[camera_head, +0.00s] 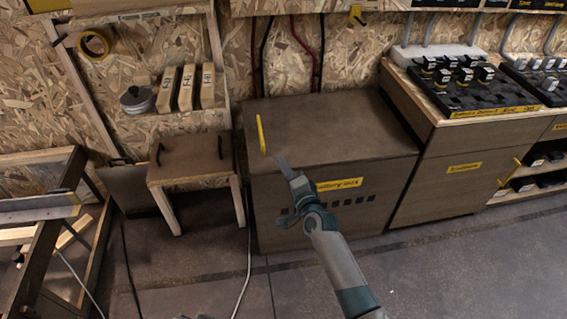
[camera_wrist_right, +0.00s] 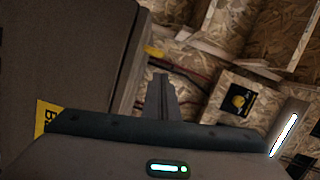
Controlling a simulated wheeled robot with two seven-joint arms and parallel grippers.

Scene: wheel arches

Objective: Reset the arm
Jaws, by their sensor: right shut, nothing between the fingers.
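My right arm comes in from the bottom right of the head view, and its gripper (camera_head: 282,160) reaches up in front of the brown battery box (camera_head: 330,180). The gripper is shut and empty. Its closed fingers also show in the right wrist view (camera_wrist_right: 162,88), pointing toward the chipboard wall. The battery box has a yellow label on its front and a yellow handle (camera_head: 261,134) at its left. The fingertips show close to the box's front top edge in the picture; I cannot tell whether they touch it. My left gripper is not in view.
A small brown step stool (camera_head: 190,158) stands left of the box. A cabinet (camera_head: 440,165) with a tray of black batteries (camera_head: 470,85) stands at the right. A wooden frame (camera_head: 60,225) is at the far left. The floor (camera_head: 430,270) at the lower right is clear.

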